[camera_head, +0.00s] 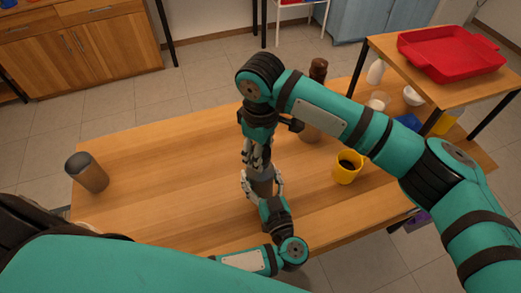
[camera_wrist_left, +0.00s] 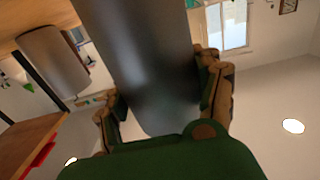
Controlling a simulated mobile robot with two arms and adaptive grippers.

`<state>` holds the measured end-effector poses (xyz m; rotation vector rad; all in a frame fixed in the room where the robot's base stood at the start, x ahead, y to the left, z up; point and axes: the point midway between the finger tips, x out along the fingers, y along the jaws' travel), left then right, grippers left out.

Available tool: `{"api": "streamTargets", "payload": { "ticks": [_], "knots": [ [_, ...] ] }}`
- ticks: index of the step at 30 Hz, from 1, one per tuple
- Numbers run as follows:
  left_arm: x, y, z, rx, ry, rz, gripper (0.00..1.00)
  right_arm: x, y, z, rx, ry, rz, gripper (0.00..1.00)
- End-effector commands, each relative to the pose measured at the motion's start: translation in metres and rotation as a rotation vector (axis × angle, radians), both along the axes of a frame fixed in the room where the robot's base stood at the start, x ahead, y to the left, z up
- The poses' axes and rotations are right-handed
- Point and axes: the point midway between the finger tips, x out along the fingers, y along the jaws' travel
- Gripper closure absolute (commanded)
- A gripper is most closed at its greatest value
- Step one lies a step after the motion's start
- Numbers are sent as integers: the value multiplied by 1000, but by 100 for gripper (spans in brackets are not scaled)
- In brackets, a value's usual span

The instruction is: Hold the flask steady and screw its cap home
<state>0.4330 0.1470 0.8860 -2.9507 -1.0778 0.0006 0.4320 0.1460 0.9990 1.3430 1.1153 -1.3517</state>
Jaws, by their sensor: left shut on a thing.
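The grey flask (camera_head: 262,186) stands near the middle front of the table in the head view, mostly covered by my grippers. My left gripper (camera_head: 262,188) is shut around its body from the front side. In the left wrist view the flask is a smooth grey cylinder (camera_wrist_left: 150,65) between the fingers of the left gripper (camera_wrist_left: 165,100). My right gripper (camera_head: 256,160) points down from above, directly over the flask's top. The cap is hidden at that gripper's fingers, so I cannot tell whether they grip it or how it sits.
A yellow mug (camera_head: 347,168) with dark contents stands right of the flask. A dark cup (camera_head: 86,172) stands at the table's left end. A brown mill (camera_head: 318,70) is behind my right arm. A red tray (camera_head: 450,54) lies on a raised shelf. The table's left half is mostly clear.

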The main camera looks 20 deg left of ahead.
Motion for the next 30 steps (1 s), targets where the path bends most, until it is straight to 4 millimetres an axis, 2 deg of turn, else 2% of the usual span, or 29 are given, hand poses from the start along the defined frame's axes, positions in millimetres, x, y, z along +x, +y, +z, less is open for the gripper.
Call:
{"api": "streamTargets", "payload": {
  "ticks": [30],
  "knots": [
    [0, 0, 0, -1, 0, -1, 83, 0, 0, -20, 1, 0, -1, 68]
  ]
}}
